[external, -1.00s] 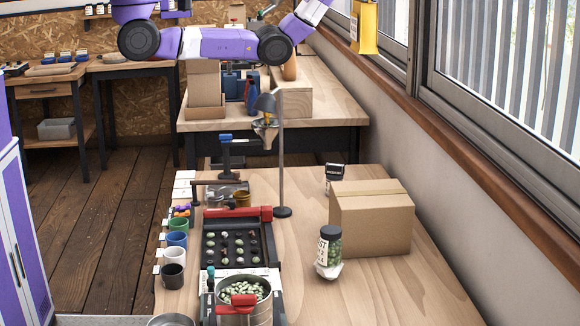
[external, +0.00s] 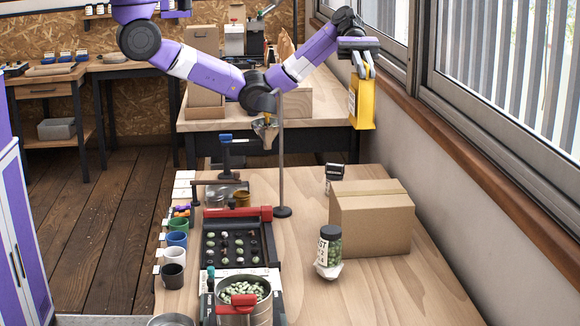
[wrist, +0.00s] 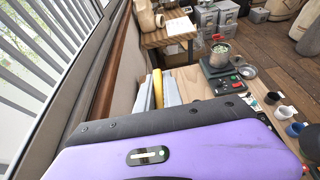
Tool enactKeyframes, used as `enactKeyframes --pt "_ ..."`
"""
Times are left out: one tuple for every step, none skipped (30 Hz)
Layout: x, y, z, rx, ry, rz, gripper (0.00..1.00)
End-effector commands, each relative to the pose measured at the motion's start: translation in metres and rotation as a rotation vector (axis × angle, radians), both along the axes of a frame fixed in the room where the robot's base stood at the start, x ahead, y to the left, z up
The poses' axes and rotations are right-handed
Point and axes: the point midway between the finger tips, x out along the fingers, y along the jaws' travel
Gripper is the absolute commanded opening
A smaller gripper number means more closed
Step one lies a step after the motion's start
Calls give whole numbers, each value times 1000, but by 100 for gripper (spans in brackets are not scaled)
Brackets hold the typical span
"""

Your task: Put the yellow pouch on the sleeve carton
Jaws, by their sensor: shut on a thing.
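The yellow pouch (external: 363,106) hangs upright below my gripper (external: 366,72), which is shut on its top edge. The pouch's yellow edge also shows in the wrist view (wrist: 157,88), between the grey fingers. The closed brown cardboard box (external: 370,222), which I take to be the sleeve carton, stands on the near wooden table towards the window wall. In the external view the pouch is above the carton in the picture, with a clear gap between them. The carton's top is bare, with a tape strip along it. I cannot make out the carton in the wrist view.
A jar of green beans (external: 329,250) stands against the carton's left side, and a small dark-topped container (external: 334,178) is behind it. A lamp post (external: 281,160) rises left of the carton. The window wall (external: 450,170) is close on the right.

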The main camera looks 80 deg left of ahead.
Motion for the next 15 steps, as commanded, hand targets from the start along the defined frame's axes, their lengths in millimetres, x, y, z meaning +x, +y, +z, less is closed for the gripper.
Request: enactKeyframes --pt "0 1 -11 -1 5 2 0" --pt "0 1 -18 -2 4 3 0" --pt "0 1 -28 -1 6 4 0" --pt "0 1 -36 -1 4 3 0" --pt "0 1 -43 -1 6 3 0" --pt "0 1 -53 -1 5 2 0" --pt "0 1 -60 -1 6 2 0" --pt "0 1 -67 -1 6 2 0" --pt "0 1 -77 -2 5 3 0" --pt "0 1 -84 -2 5 3 0" --pt "0 1 -91 -1 6 2 0" --pt "0 1 -99 -1 5 2 0" --pt "0 1 -104 -2 4 2 0" --pt "0 1 -109 -2 4 3 0" --pt "0 0 -115 -2 2 2 0"
